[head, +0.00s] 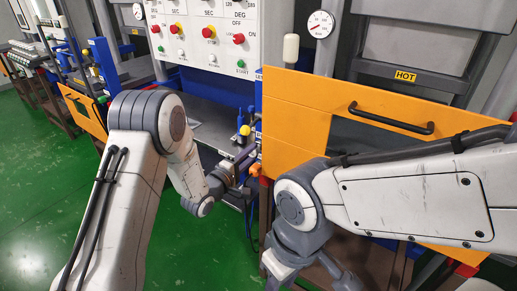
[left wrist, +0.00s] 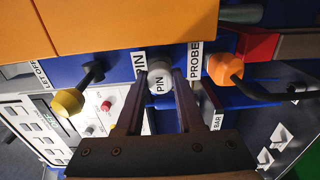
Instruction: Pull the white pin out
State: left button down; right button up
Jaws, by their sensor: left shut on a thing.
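The white pin (left wrist: 160,80) has a round knob lettered PIN and shows in the left wrist view, in front of a blue panel. My left gripper (left wrist: 161,92) is shut on it, with one dark finger on each side of the knob. In the head view my left gripper (head: 243,163) is at the blue post, left of the orange drawer front, and the pin cannot be made out there. How far the pin sits in its hole is hidden. My right arm is at the right of the head view, but its fingers do not show.
A yellow knob (left wrist: 68,101) and an orange knob (left wrist: 225,68) beside the PROBE label flank the pin closely. The orange panel (head: 300,90) with a black handle (head: 390,118) is to the right. A white control panel (head: 215,35) with buttons stands behind.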

aim_at(251, 154)
pick_arm(q)
jog(key=shift+v, duration=2.45)
jog(key=shift+v, duration=1.95)
